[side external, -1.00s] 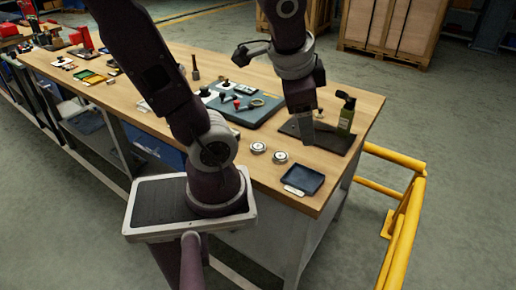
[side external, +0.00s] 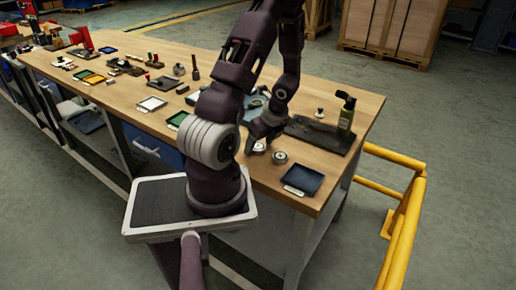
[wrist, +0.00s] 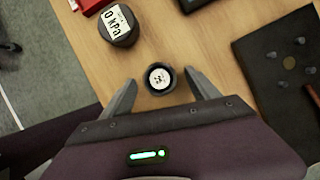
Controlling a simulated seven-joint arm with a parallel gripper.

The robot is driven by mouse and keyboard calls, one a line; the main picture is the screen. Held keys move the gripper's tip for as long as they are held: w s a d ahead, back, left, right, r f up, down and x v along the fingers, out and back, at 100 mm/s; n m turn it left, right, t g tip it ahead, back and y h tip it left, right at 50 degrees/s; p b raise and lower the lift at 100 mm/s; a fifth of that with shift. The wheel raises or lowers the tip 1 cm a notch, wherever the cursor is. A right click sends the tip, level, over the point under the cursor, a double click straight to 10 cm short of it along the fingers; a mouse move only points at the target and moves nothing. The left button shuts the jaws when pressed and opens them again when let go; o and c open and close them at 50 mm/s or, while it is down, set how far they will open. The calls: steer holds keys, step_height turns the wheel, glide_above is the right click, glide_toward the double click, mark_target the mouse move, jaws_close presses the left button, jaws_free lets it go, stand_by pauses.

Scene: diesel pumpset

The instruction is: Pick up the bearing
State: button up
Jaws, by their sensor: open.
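A small round piece with a dark ring and a pale marked face, which looks like the bearing (wrist: 159,78), lies on the wooden bench in the wrist view. My gripper (wrist: 160,78) is open, with one finger on each side of it and a gap to both; contact does not show. In the side view my gripper (side external: 257,138) is low over the bench, beside two round metallic pieces, one partly hidden (side external: 259,148) and one in the clear (side external: 280,157). I cannot tell which of them matches the wrist view.
A dark cylinder labelled "0 kPa" (wrist: 119,25) stands near the fingers in the wrist view, with a dark plate (wrist: 265,75) at right.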

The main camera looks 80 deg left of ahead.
jaws_close()
stand_by(0.3)
